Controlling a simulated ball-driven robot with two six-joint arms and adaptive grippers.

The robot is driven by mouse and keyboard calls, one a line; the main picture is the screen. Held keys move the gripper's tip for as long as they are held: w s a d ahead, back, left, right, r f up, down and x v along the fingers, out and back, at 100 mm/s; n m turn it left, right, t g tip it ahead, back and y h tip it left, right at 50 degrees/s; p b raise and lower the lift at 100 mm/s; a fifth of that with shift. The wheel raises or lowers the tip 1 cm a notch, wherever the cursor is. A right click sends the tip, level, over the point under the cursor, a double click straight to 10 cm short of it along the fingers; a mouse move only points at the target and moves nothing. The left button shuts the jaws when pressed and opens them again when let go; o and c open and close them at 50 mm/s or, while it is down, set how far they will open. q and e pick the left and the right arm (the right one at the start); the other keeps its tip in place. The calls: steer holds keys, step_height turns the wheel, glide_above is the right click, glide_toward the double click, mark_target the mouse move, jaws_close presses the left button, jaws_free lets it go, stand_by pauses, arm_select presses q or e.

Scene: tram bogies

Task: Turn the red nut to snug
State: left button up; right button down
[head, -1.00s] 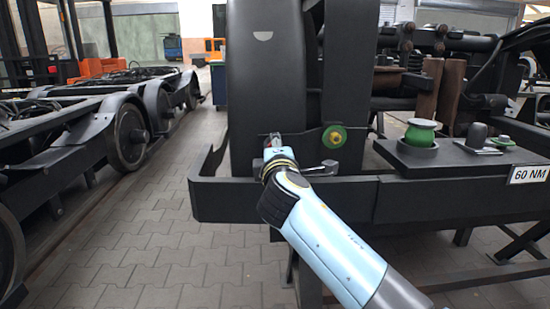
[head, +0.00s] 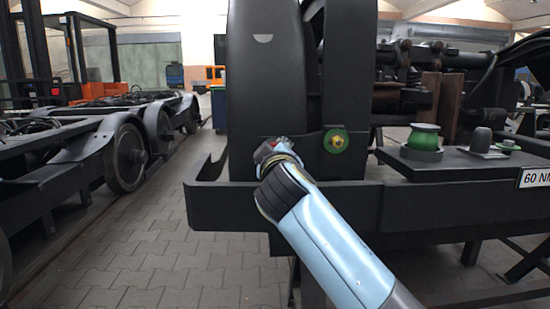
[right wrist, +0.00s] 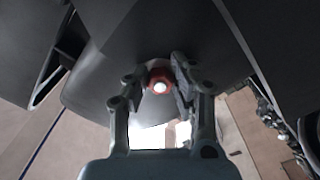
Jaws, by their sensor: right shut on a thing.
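The red nut (right wrist: 160,82) sits on the dark bogie part in the right wrist view, with a pale round stud end in its middle. My right gripper (right wrist: 153,88) has its two fingers on either side of the nut and is shut on it. In the head view the right gripper (head: 272,147) is at the lower front of the tall black part (head: 265,90), with a little red showing at its tip. The nut is mostly hidden there by the gripper. My left gripper is not in view.
A green disc with a brass-coloured nut (head: 335,141) is just right of the gripper. A black trough-like beam (head: 235,205) runs below. A plate at right carries a green spool (head: 423,138) and a "60 NM" sign (head: 534,177). Paved floor is clear at left.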

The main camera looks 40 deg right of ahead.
steer(key=shift+f+m, duration=0.2)
steer(key=shift+m, duration=0.2)
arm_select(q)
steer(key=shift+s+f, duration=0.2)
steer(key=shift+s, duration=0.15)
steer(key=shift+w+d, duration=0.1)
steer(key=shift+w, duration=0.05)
arm_select(e)
steer(key=c, duration=1.5)
jaws_free()
steer(key=o, duration=0.4)
steer(key=shift+r, duration=0.1)
steer(key=shift+c, duration=0.2)
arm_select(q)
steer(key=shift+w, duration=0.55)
